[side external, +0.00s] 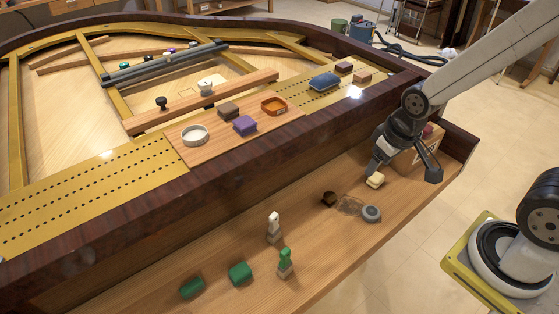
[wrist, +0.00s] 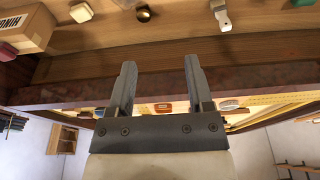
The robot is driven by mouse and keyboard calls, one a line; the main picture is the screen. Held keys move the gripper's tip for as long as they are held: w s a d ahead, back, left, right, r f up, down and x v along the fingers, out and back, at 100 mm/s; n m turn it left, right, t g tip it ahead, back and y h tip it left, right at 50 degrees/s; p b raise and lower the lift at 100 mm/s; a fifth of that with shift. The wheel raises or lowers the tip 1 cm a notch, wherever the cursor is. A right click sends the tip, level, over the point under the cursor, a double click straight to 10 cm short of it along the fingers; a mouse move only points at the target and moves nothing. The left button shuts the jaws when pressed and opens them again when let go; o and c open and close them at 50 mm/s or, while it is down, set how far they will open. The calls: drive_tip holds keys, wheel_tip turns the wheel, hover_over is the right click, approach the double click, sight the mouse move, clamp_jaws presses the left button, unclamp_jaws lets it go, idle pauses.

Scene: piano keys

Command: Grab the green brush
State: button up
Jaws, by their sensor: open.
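An upright piece with a green handle and greyish base, which looks like the green brush (side external: 285,260), stands on the wooden key ledge at the lower middle of the side view. A similar white-handled piece (side external: 274,226) stands just behind it. Two green blocks (side external: 240,272) (side external: 192,288) lie to its left. My gripper (side external: 402,175) is open and empty over the ledge's right end, well right of the brush. In the wrist view my gripper (wrist: 158,62) shows its fingers apart with nothing between them. A green bit (wrist: 302,2) at that view's top edge cannot be identified.
Near my gripper are a cream block (side external: 375,180), a cardboard box (wrist: 25,24), a dark brown knob (side external: 329,198) and a grey round piece (side external: 371,214). The piano's dark front rail (side external: 190,198) rises behind the ledge. The ledge has bare wood right of the brush.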

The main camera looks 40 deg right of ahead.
drive_tip(key=m+g+y, duration=0.5)
drive_tip(key=m+y, duration=0.8)
drive_tip(key=m, duration=0.3)
approach(282, 261)
drive_tip(key=a+f, duration=0.2)
drive_tip(key=shift+s+a+f, duration=0.2)
drive_tip(key=shift+s+a, duration=0.05)
drive_tip(key=shift+a, duration=0.35)
drive_tip(key=shift+s+a+f, duration=0.2)
drive_tip(key=shift+s+a, duration=0.1)
drive_tip(key=shift+a, duration=0.35)
drive_tip(key=shift+a, duration=0.1)
drive_tip(key=shift+x, duration=2.5)
drive_tip(key=shift+w+r, duration=0.2)
drive_tip(key=shift+c, duration=0.2)
